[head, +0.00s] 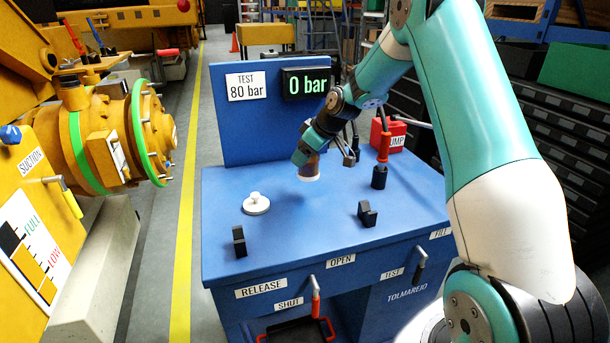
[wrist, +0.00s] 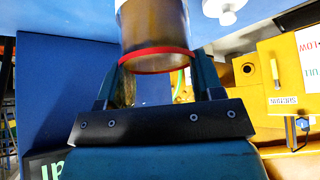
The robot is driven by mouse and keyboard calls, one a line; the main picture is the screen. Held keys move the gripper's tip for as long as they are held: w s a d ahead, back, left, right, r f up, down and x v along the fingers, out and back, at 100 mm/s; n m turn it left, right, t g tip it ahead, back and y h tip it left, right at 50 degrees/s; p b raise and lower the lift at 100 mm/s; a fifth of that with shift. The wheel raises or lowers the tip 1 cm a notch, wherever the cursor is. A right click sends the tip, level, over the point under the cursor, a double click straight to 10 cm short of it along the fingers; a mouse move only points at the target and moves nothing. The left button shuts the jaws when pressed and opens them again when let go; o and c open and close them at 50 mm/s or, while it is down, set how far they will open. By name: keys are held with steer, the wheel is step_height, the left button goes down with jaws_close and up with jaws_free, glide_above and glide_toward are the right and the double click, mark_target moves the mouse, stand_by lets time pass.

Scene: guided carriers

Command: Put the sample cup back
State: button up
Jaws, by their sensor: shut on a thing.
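The sample cup (head: 309,169) hangs just above the blue bench top, with its pale end down; I cannot tell whether it touches the bench. In the wrist view the cup (wrist: 155,33) shows amber-brown, with a red ring and a white end. My gripper (head: 322,154) is shut on it, one finger on each side. The wrist view shows the gripper (wrist: 155,70) around the red-ringed end. A white round piece with a knob (head: 256,205) lies on the bench to the left of the cup.
The blue test bench (head: 300,245) carries two black brackets (head: 239,242) (head: 367,214), a red-and-black lever (head: 381,165) and a red pump box (head: 392,136). A panel behind reads 0 bar (head: 305,84). Yellow machinery (head: 110,145) stands left. The bench middle is clear.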

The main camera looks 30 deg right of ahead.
mark_target(306, 177)
steer(key=shift+f+p, duration=0.35)
steer(key=shift+f, duration=3.15)
steer(key=shift+f, duration=0.2)
steer(key=o, duration=1)
steer(key=shift+r, duration=0.1)
